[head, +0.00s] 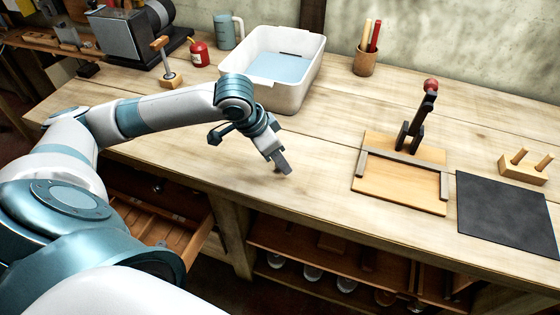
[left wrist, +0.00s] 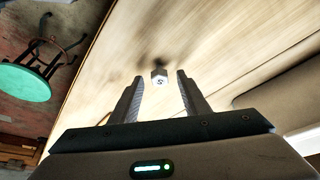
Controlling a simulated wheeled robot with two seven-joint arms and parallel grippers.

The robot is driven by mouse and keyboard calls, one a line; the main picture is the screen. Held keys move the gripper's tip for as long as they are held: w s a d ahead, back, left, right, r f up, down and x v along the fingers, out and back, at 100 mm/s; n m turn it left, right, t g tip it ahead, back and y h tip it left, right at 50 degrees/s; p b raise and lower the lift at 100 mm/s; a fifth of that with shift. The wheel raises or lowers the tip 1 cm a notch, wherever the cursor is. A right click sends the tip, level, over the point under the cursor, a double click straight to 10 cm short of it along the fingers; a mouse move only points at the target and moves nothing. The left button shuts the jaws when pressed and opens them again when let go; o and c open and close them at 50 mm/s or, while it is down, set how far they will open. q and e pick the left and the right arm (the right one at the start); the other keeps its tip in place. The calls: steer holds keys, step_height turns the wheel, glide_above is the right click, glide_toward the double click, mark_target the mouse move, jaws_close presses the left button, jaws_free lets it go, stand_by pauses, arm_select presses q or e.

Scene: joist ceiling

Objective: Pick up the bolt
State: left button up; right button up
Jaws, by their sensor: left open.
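The bolt cannot be made out there, likely covered by the fingers. My right gripper is in neither view.
A white tub (head: 303,85) stands behind my left arm. A wooden fixture with a red-knobbed lever (head: 428,205), a black mat (head: 505,215) and a peg block (head: 524,171) are at right. An open drawer (head: 150,225) sits below the bench. Bench top around the gripper is clear.

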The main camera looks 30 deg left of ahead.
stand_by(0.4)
arm_select(q)
jaws_close()
steer(key=shift+r, duration=0.15)
steer(key=shift+r, duration=0.6)
step_height(320, 180, up, 2)
steer(key=shift+w+r+b, duration=0.1)
steer(key=shift+r+b, duration=0.1)
steer(key=shift+b, duration=0.25)
steer(key=d+r+b, duration=0.1)
steer(key=d+r, duration=0.6)
steer(key=d, duration=0.4)
steer(key=shift+s+d, duration=0.25)
steer(key=shift+d, duration=0.1)
steer(key=shift+r, duration=0.1)
